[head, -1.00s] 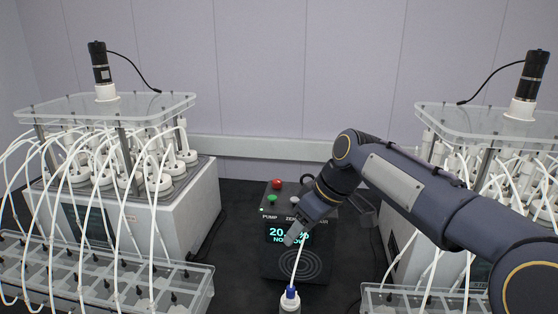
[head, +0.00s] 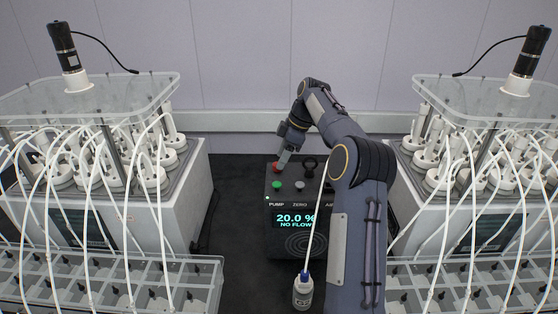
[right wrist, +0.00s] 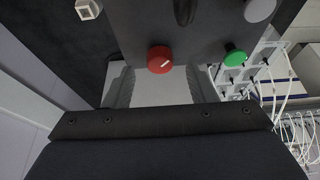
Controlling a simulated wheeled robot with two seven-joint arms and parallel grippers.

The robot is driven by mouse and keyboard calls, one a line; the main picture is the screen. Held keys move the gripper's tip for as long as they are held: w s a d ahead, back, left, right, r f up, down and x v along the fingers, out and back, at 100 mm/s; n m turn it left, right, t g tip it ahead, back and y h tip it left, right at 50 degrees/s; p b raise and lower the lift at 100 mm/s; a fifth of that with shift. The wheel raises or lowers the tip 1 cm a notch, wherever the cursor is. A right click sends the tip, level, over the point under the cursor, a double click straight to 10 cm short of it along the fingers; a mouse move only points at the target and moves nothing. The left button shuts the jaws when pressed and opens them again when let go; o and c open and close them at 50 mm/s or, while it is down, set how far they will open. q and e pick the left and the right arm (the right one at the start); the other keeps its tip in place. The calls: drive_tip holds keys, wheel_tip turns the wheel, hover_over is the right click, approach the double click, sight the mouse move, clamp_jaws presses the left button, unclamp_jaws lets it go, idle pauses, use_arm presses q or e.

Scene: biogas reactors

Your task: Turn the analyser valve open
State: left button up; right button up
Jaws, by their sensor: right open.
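The analyser (head: 268,220) is a dark box with a lit display reading 20.0 % and NO FLOW. Its red valve knob (head: 276,167) is at the far left of its top, partly behind my right gripper (head: 284,160). My left gripper is out of view.
A green button (head: 277,185) and a grey button (head: 299,185) sit close in front of the knob. A small bottle (head: 303,293) with a white tube stands in front. Reactor units with many tubes (head: 150,205) flank the analyser on both sides.

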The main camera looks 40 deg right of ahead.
drive_tip(key=shift+x, duration=1.25)
drive_tip(key=c, duration=1)
